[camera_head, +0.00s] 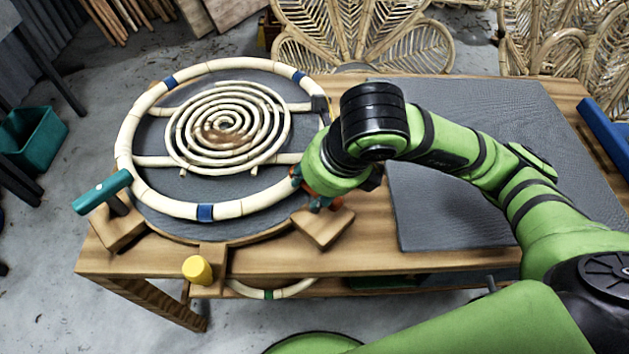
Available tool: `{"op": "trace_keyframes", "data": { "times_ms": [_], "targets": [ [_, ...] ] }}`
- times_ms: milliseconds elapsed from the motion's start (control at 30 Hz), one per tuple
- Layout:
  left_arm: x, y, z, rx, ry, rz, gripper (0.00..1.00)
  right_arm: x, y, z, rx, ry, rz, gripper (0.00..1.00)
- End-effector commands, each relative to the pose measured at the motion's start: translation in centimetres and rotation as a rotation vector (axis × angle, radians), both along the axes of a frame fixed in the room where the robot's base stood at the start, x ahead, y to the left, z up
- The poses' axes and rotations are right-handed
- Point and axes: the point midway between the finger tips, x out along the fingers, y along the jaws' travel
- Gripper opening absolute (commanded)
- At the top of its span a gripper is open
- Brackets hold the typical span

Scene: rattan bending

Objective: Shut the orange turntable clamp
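The orange turntable clamp (326,201) stands on a wooden block (325,228) at the front right of the round turntable (170,218). Only small orange parts of it show; my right wrist and gripper cover the rest, so its handle position cannot be told. My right gripper (312,190) is at the clamp, pointing down. Its fingers are mostly hidden behind the green wrist, so whether it is open or touches the clamp is unclear. A large rattan ring (127,125) and a rattan spiral (225,128) lie on the turntable. My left gripper is not in view.
A teal-handled clamp (101,192) stands at the turntable's front left. A yellow knob (197,269) sits at the table's front edge. A grey mat (455,215) lies bare on the right, under my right arm. Rattan chair backs (365,35) stand behind the table.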

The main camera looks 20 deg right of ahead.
Motion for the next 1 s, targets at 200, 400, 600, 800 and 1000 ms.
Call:
{"op": "trace_keyframes", "data": {
  "times_ms": [200, 400, 600, 800, 1000],
  "targets": [
    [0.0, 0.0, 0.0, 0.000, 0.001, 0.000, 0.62, 0.0, 0.0, 0.0, -0.001, 0.000, 0.000, 0.62],
    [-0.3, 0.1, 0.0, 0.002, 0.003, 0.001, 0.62, 0.0, 0.0, 0.3, 0.000, -0.001, 0.002, 0.62],
    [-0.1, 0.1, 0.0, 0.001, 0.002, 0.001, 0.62, 0.2, 0.1, 3.3, 0.002, -0.008, 0.002, 0.62],
    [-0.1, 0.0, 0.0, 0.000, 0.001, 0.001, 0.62, 0.2, 0.0, 6.9, -0.001, -0.007, 0.002, 0.62],
    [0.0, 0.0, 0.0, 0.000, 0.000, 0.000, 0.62, 0.1, 0.0, 9.2, -0.001, -0.005, 0.000, 0.62]
  ]
}}
